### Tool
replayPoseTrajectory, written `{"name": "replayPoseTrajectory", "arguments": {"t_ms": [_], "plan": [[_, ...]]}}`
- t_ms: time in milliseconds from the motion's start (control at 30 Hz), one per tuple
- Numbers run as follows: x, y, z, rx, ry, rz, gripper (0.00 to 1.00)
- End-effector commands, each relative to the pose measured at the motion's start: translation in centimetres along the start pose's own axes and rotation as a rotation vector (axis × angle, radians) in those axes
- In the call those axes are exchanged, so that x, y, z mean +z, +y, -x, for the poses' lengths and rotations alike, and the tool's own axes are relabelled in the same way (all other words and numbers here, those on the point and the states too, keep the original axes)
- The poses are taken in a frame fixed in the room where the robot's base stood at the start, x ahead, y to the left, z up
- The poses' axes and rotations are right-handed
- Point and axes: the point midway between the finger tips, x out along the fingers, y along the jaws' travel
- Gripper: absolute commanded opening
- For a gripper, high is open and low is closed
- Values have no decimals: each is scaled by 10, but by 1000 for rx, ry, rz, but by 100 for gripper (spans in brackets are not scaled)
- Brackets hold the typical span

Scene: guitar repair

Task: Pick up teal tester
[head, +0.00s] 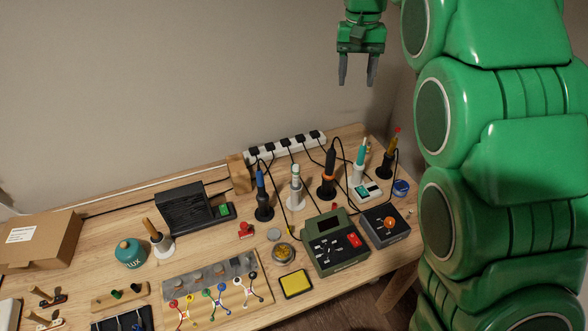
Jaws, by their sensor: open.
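The teal tester (361,153) is a slim teal and white pen-like tool in the head view. It stands upright in a white holder (367,191) near the back right of the workbench. My gripper (358,78) is high above the bench, in front of the wall in the picture and well above the tester. Its two grey fingers point down, apart, with nothing between them. The lower end of the tester is hidden in its holder.
An orange and black tool (328,173) stands close left of the tester, and a yellow and brown tool (388,158) stands close right. Black cables run from a white power strip (286,147) behind. A green meter (333,244) and a dark box (386,224) lie in front.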

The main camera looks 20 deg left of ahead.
Motion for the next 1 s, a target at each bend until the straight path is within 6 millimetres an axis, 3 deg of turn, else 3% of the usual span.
{"name": "replayPoseTrajectory", "arguments": {"t_ms": [200, 500, 1000], "plan": [[-39, -47, -14, -6, 15, 52, 54], [-70, -103, -33, -15, 28, 112, 54], [-86, -143, -47, -26, 38, 154, 54]]}}
